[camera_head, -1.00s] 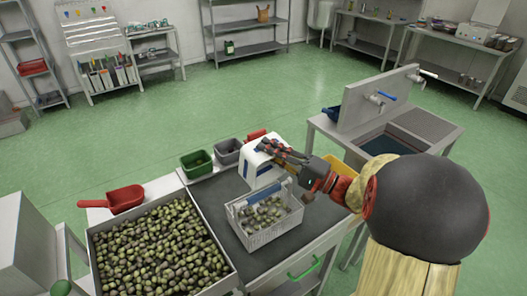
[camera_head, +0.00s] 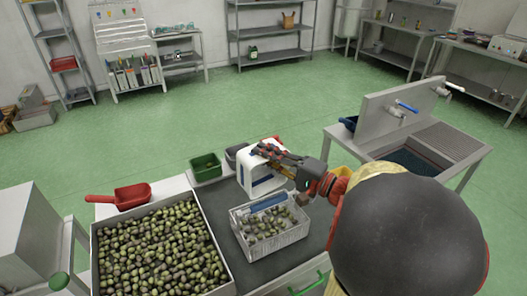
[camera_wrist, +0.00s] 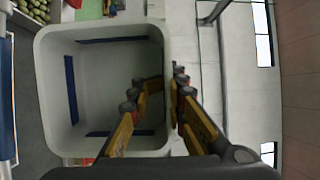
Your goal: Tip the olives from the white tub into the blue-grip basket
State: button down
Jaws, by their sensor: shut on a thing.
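The white tub (camera_head: 247,178) is held just behind the blue-grip basket, tilted in the head view. In the wrist view I look into the tub (camera_wrist: 44,100); its inside looks bare, with blue patches on the walls. My gripper (camera_head: 262,153) is shut on the tub's wall, one finger inside and one outside, as the wrist view (camera_wrist: 157,84) shows. The basket (camera_head: 276,243) is a pale, slotted box with a blue grip (camera_head: 268,202) on its far side. Olives (camera_head: 268,222) lie in it. Whether the tub touches the basket is unclear.
A large tray of olives (camera_head: 160,248) fills the left of the bench. A red scoop (camera_head: 132,196) lies behind it. A green bin (camera_head: 206,167) and a grey bin (camera_head: 232,153) stand near the tub. A sink (camera_head: 410,160) stands at the right.

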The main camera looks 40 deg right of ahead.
jog(key=shift+w+d+r+m+g+h+p, duration=0.2)
jog(key=shift+w+g+p, duration=0.55)
jog(key=shift+p, duration=1.65)
jog(key=shift+w+d+r+m+g+h+p, duration=0.15)
jog(key=shift+w+m+g+p, duration=0.4)
jog(key=shift+p, duration=1.9)
jog(key=shift+w+d+r+m+g+h+p, duration=0.15)
jog(key=shift+w+g+p, duration=0.8)
jog(key=shift+p, duration=1.45)
jog(key=w+g+p, duration=0.1)
jog(key=p, duration=0.3)
jog(key=w+g+p, duration=0.1)
jog(key=p, duration=0.4)
jog(key=w+f+g+p, duration=0.1)
jog(key=w+p, duration=0.1)
jog(key=p, duration=0.3)
jog(key=shift+d+m+g, duration=0.2)
jog(key=shift+m+g, duration=0.05)
jog(key=shift+m, duration=0.15)
jog(key=shift+w+f+m+g+p, duration=1.1)
jog(key=shift+f+g+p, duration=3.5)
jog(key=shift+p, duration=5.45)
jog(key=shift+y, duration=0.4)
jog(key=shift+s+d+r, duration=0.1)
jog(key=shift+d+r, duration=0.05)
jog(key=shift+r, duration=2.65)
